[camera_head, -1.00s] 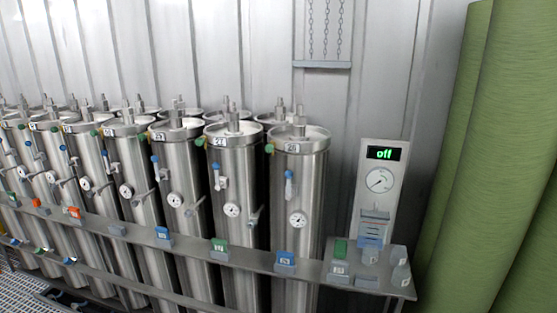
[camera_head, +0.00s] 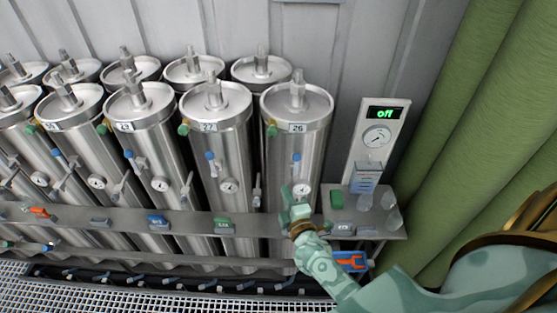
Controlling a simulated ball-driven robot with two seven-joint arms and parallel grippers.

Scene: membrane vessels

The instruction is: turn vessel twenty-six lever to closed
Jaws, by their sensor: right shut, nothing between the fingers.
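Vessel twenty-six (camera_head: 315,135) is the steel cylinder at the right end of the front row, with "26" on its label. Its lever (camera_head: 296,158) has a blue knob and sits on the vessel's front, apparently upright with the pale part below the knob. A round gauge sits below it, partly covered by my gripper. My right gripper (camera_head: 293,193), pale green, is shut and empty. It is in front of the lower part of vessel twenty-six, below the lever and apart from it. My left gripper is out of view.
Vessel twenty-seven (camera_head: 213,130) stands close on the left, with more vessels beyond. A shelf rail (camera_head: 185,226) with coloured blocks crosses in front. A panel (camera_head: 374,150) reading "off" and clear cups (camera_head: 388,200) are at the right. A blue and orange item (camera_head: 350,262) is below the shelf.

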